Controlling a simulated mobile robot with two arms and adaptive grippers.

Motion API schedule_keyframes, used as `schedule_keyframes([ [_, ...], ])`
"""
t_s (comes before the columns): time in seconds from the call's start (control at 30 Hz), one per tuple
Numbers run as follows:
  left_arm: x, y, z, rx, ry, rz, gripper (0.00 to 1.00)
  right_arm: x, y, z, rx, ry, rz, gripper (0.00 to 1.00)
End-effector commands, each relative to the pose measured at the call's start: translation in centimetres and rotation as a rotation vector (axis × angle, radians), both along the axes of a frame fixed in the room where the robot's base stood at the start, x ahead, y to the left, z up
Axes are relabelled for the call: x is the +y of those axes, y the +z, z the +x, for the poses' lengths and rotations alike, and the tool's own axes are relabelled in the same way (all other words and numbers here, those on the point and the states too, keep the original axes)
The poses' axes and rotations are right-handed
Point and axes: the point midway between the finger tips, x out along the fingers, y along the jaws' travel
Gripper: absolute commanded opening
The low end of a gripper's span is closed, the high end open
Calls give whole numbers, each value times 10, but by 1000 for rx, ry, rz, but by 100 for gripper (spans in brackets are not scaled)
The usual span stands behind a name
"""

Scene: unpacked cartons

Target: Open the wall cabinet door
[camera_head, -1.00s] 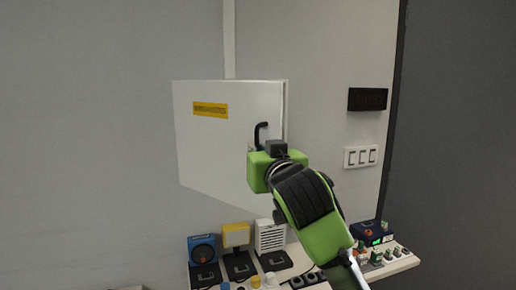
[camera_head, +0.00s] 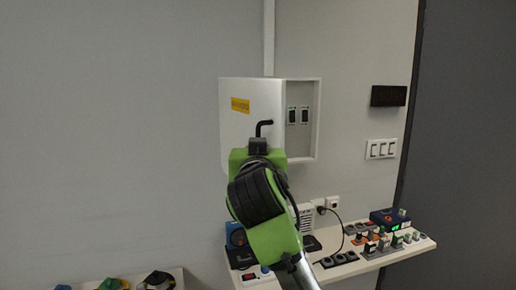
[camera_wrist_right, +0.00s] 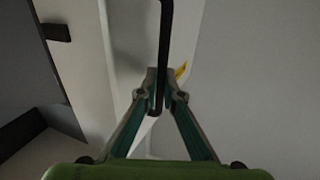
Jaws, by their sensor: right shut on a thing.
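The wall cabinet stands partly open in the head view. Its white door (camera_head: 237,122), with a yellow label (camera_head: 240,105), is swung out toward the left. The cabinet body (camera_head: 318,120) shows its inside, with two dark switch-like parts (camera_head: 298,116). The black door handle (camera_head: 264,124) stands above my right gripper (camera_head: 258,146). In the right wrist view the handle (camera_wrist_right: 165,50) runs down between the two fingers, and my right gripper (camera_wrist_right: 160,98) is shut on its lower end. The arm hides the door's lower part. My left gripper is not in view.
A shelf (camera_head: 375,262) below holds several small devices, with a cable from a wall socket (camera_head: 333,202). Wall switches (camera_head: 381,149) and a dark panel (camera_head: 388,96) are to the right. More items sit on a surface (camera_head: 180,275) at lower left. The wall left of the door is clear.

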Motion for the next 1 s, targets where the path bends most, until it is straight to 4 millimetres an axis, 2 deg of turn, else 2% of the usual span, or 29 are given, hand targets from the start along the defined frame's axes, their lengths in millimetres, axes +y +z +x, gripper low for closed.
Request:
schedule_keyframes([
  [0.03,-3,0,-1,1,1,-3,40,1,5,-1,-12,2,0,0],
  [0.27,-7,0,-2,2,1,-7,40,1,6,-1,-13,3,0,0],
  [0.3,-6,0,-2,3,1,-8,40,1,6,-1,-13,3,0,14],
  [0.67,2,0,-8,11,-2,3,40,0,7,0,-7,2,1,14],
  [0.87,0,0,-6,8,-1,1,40,2,36,-1,-9,3,3,14],
  [1.0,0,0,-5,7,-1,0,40,3,67,-1,-17,5,1,14],
])
